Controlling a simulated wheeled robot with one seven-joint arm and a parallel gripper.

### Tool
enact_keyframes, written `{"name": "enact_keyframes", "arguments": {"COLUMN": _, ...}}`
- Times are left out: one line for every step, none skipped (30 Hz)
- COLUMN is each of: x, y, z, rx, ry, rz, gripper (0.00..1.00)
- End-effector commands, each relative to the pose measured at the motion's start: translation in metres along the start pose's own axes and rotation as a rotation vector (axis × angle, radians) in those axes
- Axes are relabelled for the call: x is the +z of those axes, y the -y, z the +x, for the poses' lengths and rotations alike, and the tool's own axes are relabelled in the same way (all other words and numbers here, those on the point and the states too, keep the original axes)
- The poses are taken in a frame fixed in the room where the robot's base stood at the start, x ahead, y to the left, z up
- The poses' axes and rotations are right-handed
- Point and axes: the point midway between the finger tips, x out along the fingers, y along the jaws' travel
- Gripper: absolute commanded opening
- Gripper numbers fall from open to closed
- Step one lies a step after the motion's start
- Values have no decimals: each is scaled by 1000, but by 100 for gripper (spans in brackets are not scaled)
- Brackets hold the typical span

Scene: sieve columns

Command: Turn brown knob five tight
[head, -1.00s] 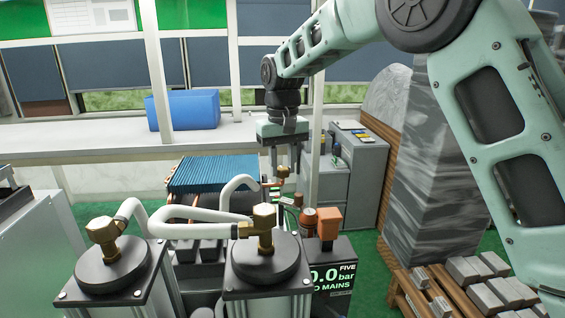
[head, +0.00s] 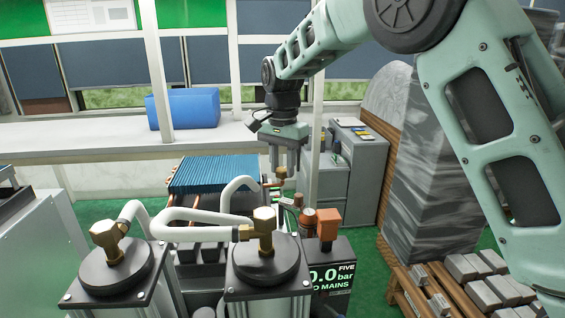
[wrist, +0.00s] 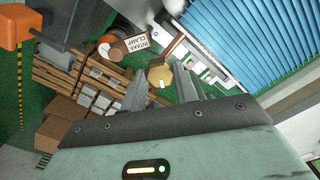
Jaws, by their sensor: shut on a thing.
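The brown knob (head: 282,172) is a small brass-coloured faceted cap on copper pipework beside the blue finned block. My gripper (head: 286,164) points straight down over it, its fingers around it. In the wrist view the knob (wrist: 160,72) shows tan and faceted between the two grey fingertips (wrist: 161,82). My gripper is shut on it. The contact faces are partly hidden by the fingers. A black box marked FIVE (head: 340,278) stands nearer the camera, with a green readout ending in ".0 bar".
Two dark-capped columns (head: 265,263) with brass fittings and white hoses stand in front. The blue finned block (head: 215,173) is left of my gripper. An orange block (head: 328,224) tops the FIVE box. A white "INTAKE CLAMP" label (wrist: 141,42) is close to the knob.

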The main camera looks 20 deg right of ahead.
Motion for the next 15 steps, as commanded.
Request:
{"name": "enact_keyframes", "arguments": {"x": -1, "y": 1, "z": -3, "rx": -5, "ry": -4, "rz": 42, "gripper": 7}}
{"name": "enact_keyframes", "arguments": {"x": -1, "y": 1, "z": -3, "rx": -5, "ry": -4, "rz": 71, "gripper": 7}}
{"name": "enact_keyframes", "arguments": {"x": -1, "y": 1, "z": -3, "rx": -5, "ry": -4, "rz": 109, "gripper": 7}}
{"name": "enact_keyframes", "arguments": {"x": -1, "y": 1, "z": -3, "rx": -5, "ry": -4, "rz": 137, "gripper": 7}}
{"name": "enact_keyframes", "arguments": {"x": -1, "y": 1, "z": -3, "rx": -5, "ry": -4, "rz": 166, "gripper": 7}}
{"name": "enact_keyframes", "arguments": {"x": -1, "y": 1, "z": -3, "rx": -5, "ry": -5, "rz": 204, "gripper": 7}}
{"name": "enact_keyframes", "arguments": {"x": -1, "y": 1, "z": -3, "rx": -5, "ry": -4, "rz": 233, "gripper": 7}}
{"name": "enact_keyframes", "arguments": {"x": -1, "y": 1, "z": -3, "rx": -5, "ry": -4, "rz": 261, "gripper": 7}}
{"name": "enact_keyframes", "arguments": {"x": -1, "y": 1, "z": -3, "rx": -6, "ry": -4, "rz": 299, "gripper": 7}}
{"name": "enact_keyframes", "arguments": {"x": -1, "y": 1, "z": -3, "rx": -6, "ry": -3, "rz": 327, "gripper": 7}}
{"name": "enact_keyframes", "arguments": {"x": -1, "y": 1, "z": -3, "rx": -6, "ry": -3, "rz": 355, "gripper": 7}}
{"name": "enact_keyframes", "arguments": {"x": -1, "y": 1, "z": -4, "rx": -6, "ry": -4, "rz": 394, "gripper": 7}}
{"name": "enact_keyframes", "arguments": {"x": -1, "y": 1, "z": -4, "rx": -6, "ry": -4, "rz": 422, "gripper": 7}}
{"name": "enact_keyframes", "arguments": {"x": -1, "y": 1, "z": -4, "rx": -6, "ry": -4, "rz": 449, "gripper": 7}}
{"name": "enact_keyframes", "arguments": {"x": -1, "y": 1, "z": -4, "rx": -6, "ry": -4, "rz": 485, "gripper": 7}}
